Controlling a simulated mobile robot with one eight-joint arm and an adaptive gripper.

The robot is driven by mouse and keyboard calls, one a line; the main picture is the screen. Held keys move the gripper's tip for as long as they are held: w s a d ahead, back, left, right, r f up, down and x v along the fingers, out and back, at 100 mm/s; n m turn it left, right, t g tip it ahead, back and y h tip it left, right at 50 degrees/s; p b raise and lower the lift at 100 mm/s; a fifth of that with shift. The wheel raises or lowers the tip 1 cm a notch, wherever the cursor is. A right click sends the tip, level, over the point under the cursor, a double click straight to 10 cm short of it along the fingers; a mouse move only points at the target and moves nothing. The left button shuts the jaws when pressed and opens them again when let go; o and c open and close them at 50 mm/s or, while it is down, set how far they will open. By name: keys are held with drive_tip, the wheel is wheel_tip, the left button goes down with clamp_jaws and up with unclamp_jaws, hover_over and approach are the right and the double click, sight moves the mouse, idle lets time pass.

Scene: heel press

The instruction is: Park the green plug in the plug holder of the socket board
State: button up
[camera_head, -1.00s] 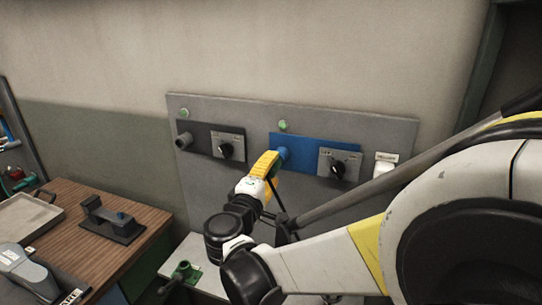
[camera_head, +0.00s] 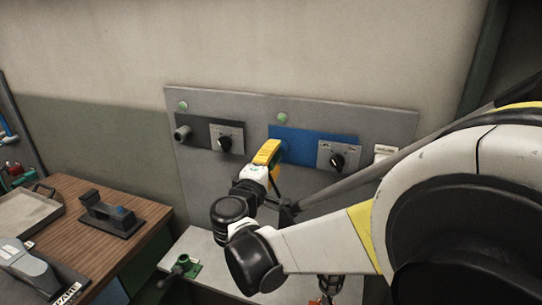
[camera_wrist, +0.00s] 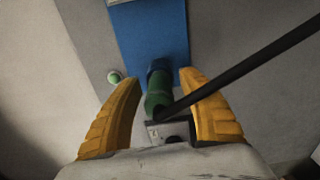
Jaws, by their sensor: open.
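The green plug (camera_wrist: 157,103) sits at the blue socket (camera_wrist: 159,68) on the blue panel (camera_wrist: 150,35), in line with it and seemingly plugged in. In the wrist view it lies between my two yellow fingers. My gripper (camera_wrist: 160,95) is open, with a visible gap on both sides of the plug. In the head view my gripper (camera_head: 268,153) is in front of the blue panel's left end and mostly hides the plug. The socket board (camera_head: 235,100) stands against the wall. The plug holder is not clearly visible; a white label (camera_head: 385,150) shows at the board's right, partly behind my arm.
A black bar or cable (camera_wrist: 240,68) crosses the wrist view beside the plug. The board also carries a dark panel with a grey socket (camera_head: 183,133), and rotary switches (camera_head: 338,160). A green fixture (camera_head: 184,267) stands on the bench below. A wooden table (camera_head: 60,235) is at left.

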idle(0.8)
clamp_jaws()
drive_tip(key=shift+s, duration=0.15)
drive_tip(key=shift+v, duration=2.9)
drive_tip(key=s+d+p, duration=0.1)
drive_tip(key=s+d, duration=0.4)
drive_tip(key=d, duration=0.7)
drive_tip(key=s+d+p, duration=0.1)
drive_tip(key=s+d, duration=0.5)
drive_tip(key=d, duration=0.7)
drive_tip(key=shift+s, duration=0.2)
